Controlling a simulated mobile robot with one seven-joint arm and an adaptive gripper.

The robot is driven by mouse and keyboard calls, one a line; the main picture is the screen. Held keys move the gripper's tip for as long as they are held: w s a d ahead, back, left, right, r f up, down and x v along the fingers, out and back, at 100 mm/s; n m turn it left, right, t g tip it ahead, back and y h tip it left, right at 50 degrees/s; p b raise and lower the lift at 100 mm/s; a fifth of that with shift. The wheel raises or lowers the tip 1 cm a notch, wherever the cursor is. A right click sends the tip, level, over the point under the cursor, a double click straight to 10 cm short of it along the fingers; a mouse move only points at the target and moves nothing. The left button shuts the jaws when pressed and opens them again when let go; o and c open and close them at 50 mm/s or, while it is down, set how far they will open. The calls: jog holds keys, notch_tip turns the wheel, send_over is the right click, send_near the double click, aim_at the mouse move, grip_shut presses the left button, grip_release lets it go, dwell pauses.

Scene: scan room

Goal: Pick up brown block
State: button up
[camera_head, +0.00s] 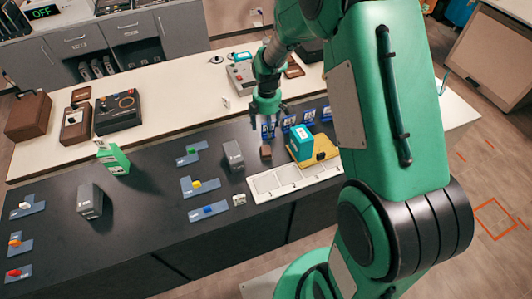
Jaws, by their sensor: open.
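A small brown block (266,151) sits on the black tabletop, just left of a blue and white box on a yellow base. My gripper (268,118) hangs above and slightly behind the block in this view, pointing down. Its fingers are apart and nothing shows between them. There is a visible gap between the fingertips and the block. The upper part of my green arm covers the right side of the picture.
The blue and white box (300,143) and a white tray (282,180) are close by. Grey blocks (232,155) and (90,201), a green box (115,160) and several blue-grey pads stand left. A raised white shelf (160,110) runs behind.

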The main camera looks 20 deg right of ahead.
aim_at(266, 150)
jog(key=shift+f, duration=0.15)
jog(key=shift+f+b, duration=0.7)
jog(key=shift+f, duration=3.45)
jog(key=shift+f, duration=0.1)
jog(key=shift+s+a+f+b, duration=0.15)
jog(key=shift+f+b, duration=0.2)
jog(key=shift+f, duration=0.9)
jog(key=shift+a+f+b, duration=0.1)
jog(key=shift+f+b, duration=0.2)
jog(key=shift+f, duration=0.95)
jog(key=c, duration=1.3)
